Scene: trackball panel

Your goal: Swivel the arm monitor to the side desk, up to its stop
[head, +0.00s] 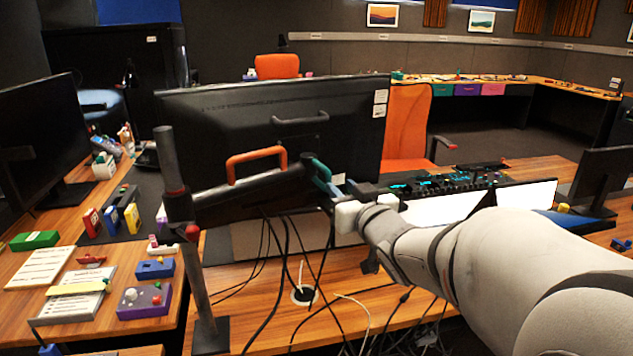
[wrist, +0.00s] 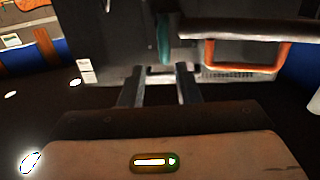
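The arm monitor (head: 225,115) is a large black screen seen from behind, with a grey handle (head: 300,118) on its back. Its black swing arm (head: 240,195) runs from a dark upright pole (head: 175,180) on the left. An orange handle (head: 256,158) stands on this arm, and it also shows in the wrist view (wrist: 246,66). A teal piece (head: 318,172) sits near the arm's right end. My gripper (wrist: 160,75) is open, with the teal piece (wrist: 163,40) just beyond the gap between its fingers. In the head view its fingertips are partly hidden.
Black cables (head: 285,270) hang below the swing arm. A keyboard (head: 450,185) and white panels lie behind my arm. The left desk (head: 60,325) holds another monitor (head: 45,140), small boxes and a purple control box (head: 145,300). An orange chair (head: 405,125) stands behind the monitor.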

